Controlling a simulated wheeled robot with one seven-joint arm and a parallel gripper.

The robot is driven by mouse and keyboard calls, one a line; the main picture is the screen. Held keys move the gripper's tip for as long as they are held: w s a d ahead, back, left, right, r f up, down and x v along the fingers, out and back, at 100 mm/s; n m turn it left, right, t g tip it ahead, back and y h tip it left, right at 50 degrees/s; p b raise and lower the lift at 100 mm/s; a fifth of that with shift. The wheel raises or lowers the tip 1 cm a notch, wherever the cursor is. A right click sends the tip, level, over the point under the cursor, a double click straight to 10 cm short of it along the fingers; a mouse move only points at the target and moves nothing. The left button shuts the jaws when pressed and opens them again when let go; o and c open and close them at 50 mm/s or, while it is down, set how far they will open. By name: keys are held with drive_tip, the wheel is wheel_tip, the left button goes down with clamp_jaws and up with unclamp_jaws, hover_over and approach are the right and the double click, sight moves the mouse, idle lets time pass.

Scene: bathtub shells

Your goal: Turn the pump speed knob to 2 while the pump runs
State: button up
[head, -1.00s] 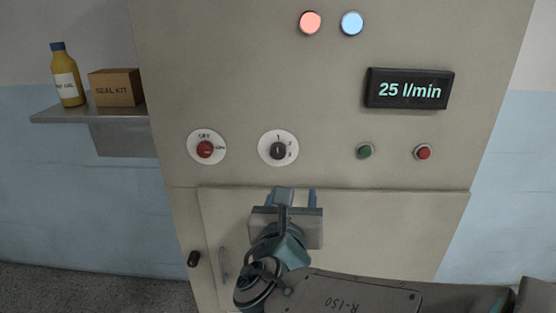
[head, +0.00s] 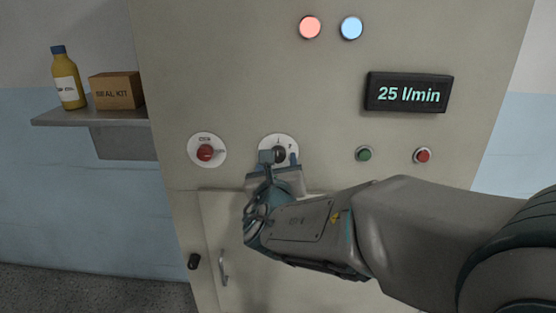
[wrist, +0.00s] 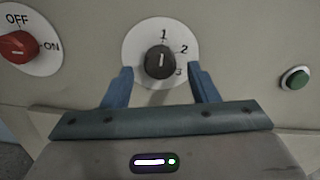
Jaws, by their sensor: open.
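The pump speed knob (wrist: 160,63) is dark and round on a white dial marked 1, 2 and 3; its pointer line stands upright, toward the 1. In the head view the knob (head: 279,155) is partly covered by my gripper (head: 280,158). In the wrist view my gripper (wrist: 160,85) is open, with one blue finger at the lower left of the knob and the other at the lower right, both apart from it. The display (head: 409,94) reads 25 l/min.
A red OFF/ON switch (wrist: 17,47) sits left of the knob. A green button (head: 364,154) and a red button (head: 422,156) are to the right. Red and blue lamps (head: 331,27) glow above. A shelf (head: 60,118) holds a bottle and a box.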

drive_tip(key=shift+w, duration=0.7)
drive_tip(key=c, duration=1)
